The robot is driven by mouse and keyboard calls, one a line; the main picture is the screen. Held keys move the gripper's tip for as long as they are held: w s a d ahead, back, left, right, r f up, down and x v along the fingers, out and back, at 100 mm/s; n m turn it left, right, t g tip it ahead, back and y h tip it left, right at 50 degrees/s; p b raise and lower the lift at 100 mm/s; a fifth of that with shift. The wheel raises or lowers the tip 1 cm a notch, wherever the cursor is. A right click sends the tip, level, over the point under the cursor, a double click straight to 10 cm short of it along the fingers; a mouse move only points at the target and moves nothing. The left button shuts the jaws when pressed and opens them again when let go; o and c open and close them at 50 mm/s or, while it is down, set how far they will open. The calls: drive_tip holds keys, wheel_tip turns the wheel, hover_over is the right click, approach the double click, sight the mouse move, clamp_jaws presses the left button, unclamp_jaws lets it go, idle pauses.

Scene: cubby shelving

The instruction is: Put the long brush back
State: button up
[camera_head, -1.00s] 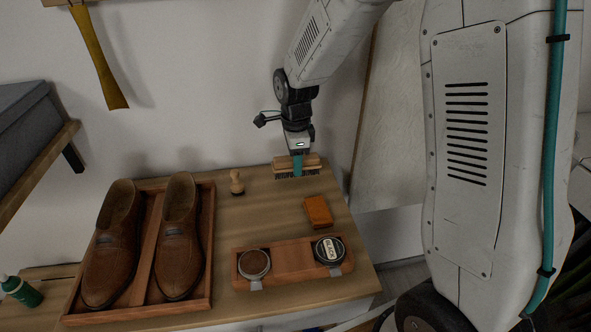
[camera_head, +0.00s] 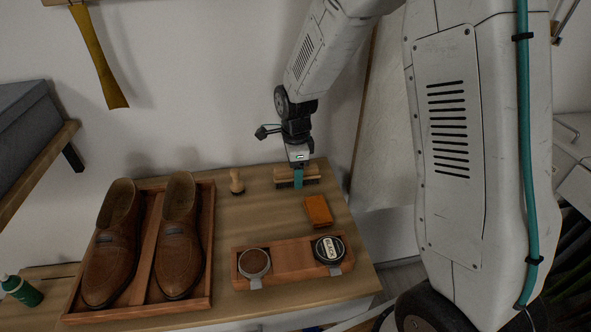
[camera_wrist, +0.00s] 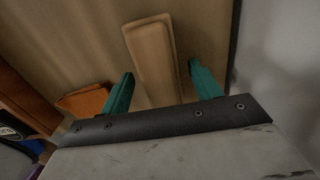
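The long brush (camera_head: 311,174) has a light wooden back and dark bristles facing down. It appears to rest on the rear right part of the wooden tabletop, near the wall. My gripper (camera_head: 298,184) is low over it, with a teal finger in front of the brush. In the wrist view, the brush's wooden back (camera_wrist: 152,52) lies between the two teal fingers of my gripper (camera_wrist: 160,84). The fingers are spread, with a visible gap on each side of the wood. The bristles are hidden in the wrist view.
A small round brush (camera_head: 237,182) stands left of the long brush. Brown shoes (camera_head: 178,235) sit in a wooden tray at left. The wall is close behind.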

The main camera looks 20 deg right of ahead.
wheel_tip(320, 180, up, 12)
drive_tip(key=s+d+r+n, duration=0.1)
drive_tip(key=s+r+n, duration=0.4)
drive_tip(key=s+r, duration=0.25)
drive_tip(key=s+d+r+n+t, duration=0.1)
drive_tip(key=s+d+r+n, duration=0.1)
drive_tip(key=s+n, duration=1.3)
drive_tip(key=s, duration=0.7)
drive_tip(key=shift+s, duration=0.25)
